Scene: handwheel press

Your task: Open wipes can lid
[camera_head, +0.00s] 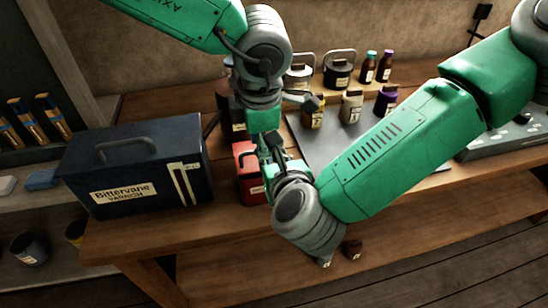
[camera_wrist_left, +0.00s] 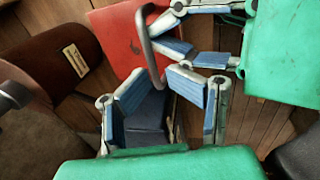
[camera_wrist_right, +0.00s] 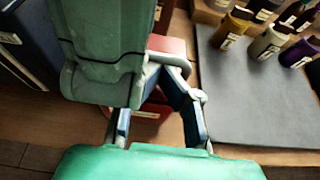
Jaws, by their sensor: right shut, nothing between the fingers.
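A red can (camera_head: 246,160) with a dark handle stands near the table's front edge, partly hidden by my grippers. In the left wrist view its red top (camera_wrist_left: 118,40) and grey handle (camera_wrist_left: 146,45) show. My left gripper (camera_head: 262,158) reaches down over the can from above. In the left wrist view its fingertips (camera_wrist_left: 158,80) lie at the lower end of the handle; whether they clasp it is unclear. My right gripper (camera_head: 278,160) is shut and empty, close against the left gripper beside the can. In the right wrist view the left arm hides much of the can (camera_wrist_right: 166,46).
A navy Bittervane varnish box (camera_head: 135,165) stands left of the can. A dark can (camera_head: 232,118) is behind it. A grey mat (camera_head: 310,135) with several small containers lies to the right. The front edge of the wooden table (camera_head: 180,232) is close.

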